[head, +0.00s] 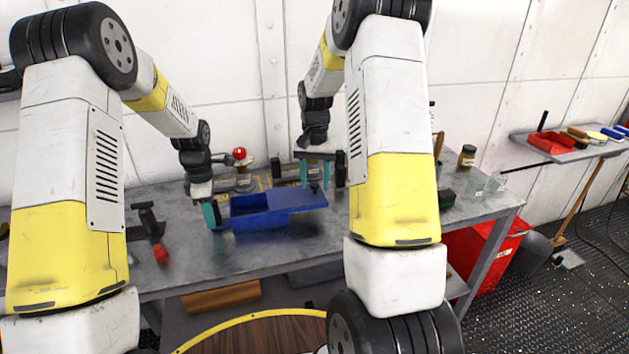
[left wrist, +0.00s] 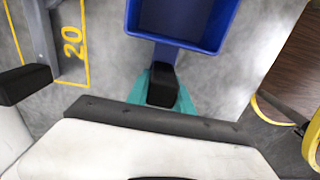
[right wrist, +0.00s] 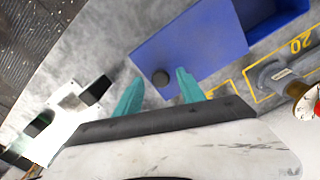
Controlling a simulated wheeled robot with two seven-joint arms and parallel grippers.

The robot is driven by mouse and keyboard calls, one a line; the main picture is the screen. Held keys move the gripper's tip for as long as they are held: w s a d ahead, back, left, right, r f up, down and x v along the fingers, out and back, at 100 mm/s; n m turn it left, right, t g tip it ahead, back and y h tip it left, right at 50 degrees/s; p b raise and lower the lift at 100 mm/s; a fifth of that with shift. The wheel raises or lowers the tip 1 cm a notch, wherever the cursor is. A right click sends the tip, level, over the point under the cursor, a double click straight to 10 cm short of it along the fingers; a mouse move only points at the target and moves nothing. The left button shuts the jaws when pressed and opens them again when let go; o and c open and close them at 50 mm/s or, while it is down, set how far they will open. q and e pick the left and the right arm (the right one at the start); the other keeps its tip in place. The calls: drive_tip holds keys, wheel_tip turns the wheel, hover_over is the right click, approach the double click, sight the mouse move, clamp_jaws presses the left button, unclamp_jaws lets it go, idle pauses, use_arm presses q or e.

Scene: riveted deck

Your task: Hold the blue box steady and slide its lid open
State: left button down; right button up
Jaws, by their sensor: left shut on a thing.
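The blue box (head: 262,222) stands on the grey workbench. Its lid (head: 297,199) is slid to the right, overhangs that end and leaves the left part of the box open. In the left wrist view the open interior of the box (left wrist: 180,18) shows empty. My left gripper (head: 211,214) is shut on the blue tab at the box's left end; its fingers also show in the left wrist view (left wrist: 163,90). My right gripper (head: 315,174) is open above the lid's right end.
A red-ball lever (head: 239,154) stands behind the box, by yellow markings with "20". A red-tipped tool (head: 160,252) lies on the bench to the left. A brown jar (head: 466,156) and clear containers (head: 487,187) stand at the right. Bare bench (head: 205,262) is in front of the box.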

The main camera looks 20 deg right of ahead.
wheel_tip(320, 180, up, 12)
idle(0.6)
use_arm(q)
drive_tip(key=c, duration=1)
unclamp_jaws()
drive_tip(key=shift+c, duration=0.2)
drive_tip(key=shift+r, duration=0.1)
